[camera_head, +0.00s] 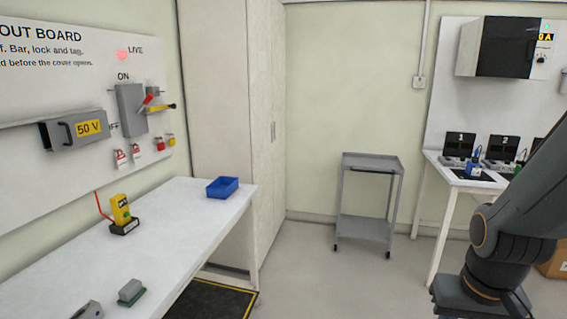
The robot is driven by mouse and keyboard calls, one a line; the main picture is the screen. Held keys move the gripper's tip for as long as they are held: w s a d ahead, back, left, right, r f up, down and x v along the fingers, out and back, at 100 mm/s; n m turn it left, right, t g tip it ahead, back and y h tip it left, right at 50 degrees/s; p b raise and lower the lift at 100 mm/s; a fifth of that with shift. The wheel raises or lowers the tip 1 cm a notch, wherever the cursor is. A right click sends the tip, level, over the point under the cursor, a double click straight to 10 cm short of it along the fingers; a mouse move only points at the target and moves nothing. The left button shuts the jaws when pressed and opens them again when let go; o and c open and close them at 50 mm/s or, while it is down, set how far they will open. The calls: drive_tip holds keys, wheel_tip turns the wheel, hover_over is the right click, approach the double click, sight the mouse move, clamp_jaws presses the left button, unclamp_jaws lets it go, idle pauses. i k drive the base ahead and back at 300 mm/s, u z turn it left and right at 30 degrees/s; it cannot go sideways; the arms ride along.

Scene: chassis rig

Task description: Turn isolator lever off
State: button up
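The isolator is a grey box (129,112) on the lockout board at the left. A lever with a red grip (147,99) sticks out from its right side, tilted up to the right. "ON" is printed above the box, and an "OFF" label is partly hidden low on its left. A yellow bar (160,108) with a dark end lies just right of the lever. My arm shows at the right edge, far from the isolator; my gripper is out of view.
A grey "50 V" cover box (62,132) with a handle sits left of the isolator. Red-and-white tags (120,156) and small padlocks (158,143) hang below. The white bench (185,222) holds a yellow tester (121,210) and blue tray (222,187). A trolley (367,200) stands mid-room; floor before it is clear.

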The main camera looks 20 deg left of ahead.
sight(150, 97)
drive_tip(key=i, duration=1.75)
drive_tip(key=u, duration=0.5)
drive_tip(key=i, duration=1.1)
drive_tip(key=u, duration=1.8)
drive_tip(key=i, duration=0.9)
drive_tip(key=u, duration=0.7)
